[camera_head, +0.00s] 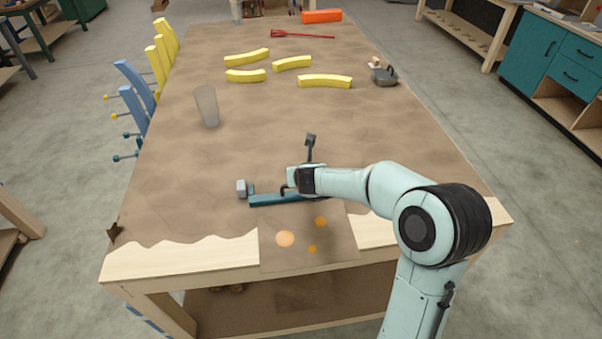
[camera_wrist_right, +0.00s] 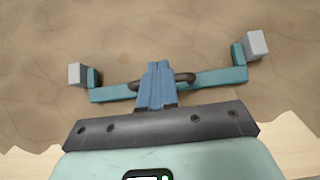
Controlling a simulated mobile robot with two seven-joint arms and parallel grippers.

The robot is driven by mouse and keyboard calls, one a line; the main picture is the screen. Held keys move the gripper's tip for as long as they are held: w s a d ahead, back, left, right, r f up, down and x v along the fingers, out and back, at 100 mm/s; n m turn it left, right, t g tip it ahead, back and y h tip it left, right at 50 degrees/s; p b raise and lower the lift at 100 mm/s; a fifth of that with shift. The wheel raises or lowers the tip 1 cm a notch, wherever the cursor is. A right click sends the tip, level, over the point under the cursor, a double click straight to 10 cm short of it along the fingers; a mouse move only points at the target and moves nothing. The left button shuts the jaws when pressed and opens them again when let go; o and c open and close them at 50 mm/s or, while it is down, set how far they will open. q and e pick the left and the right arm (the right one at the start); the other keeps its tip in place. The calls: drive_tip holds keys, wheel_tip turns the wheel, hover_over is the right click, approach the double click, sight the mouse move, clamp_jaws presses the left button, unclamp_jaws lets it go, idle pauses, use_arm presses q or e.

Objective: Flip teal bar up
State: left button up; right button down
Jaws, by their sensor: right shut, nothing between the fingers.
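The teal bar (camera_head: 266,201) lies on the table near its front edge, running roughly left to right. In the right wrist view the teal bar (camera_wrist_right: 217,80) has a short upright with a pale grey block at each end: a left block (camera_wrist_right: 75,74) and a right block (camera_wrist_right: 257,43). My right gripper (camera_head: 289,183) is at the bar, and in the wrist view its closed fingers (camera_wrist_right: 160,70) cross over the middle of the bar. It is shut with nothing held. The fingers hide the bar's middle, and I cannot tell whether they touch it. My left gripper is out of view.
A translucent cup (camera_head: 206,106) stands left of centre. Several yellow curved pieces (camera_head: 325,81), a grey pan (camera_head: 384,76), a red tool (camera_head: 300,34) and an orange block (camera_head: 321,16) lie farther back. A brown sheet with orange spots (camera_head: 300,255) hangs at the front edge. The table's middle is clear.

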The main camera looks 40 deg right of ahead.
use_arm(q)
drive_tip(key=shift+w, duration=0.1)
use_arm(e)
drive_tip(key=shift+w+d, duration=0.1)
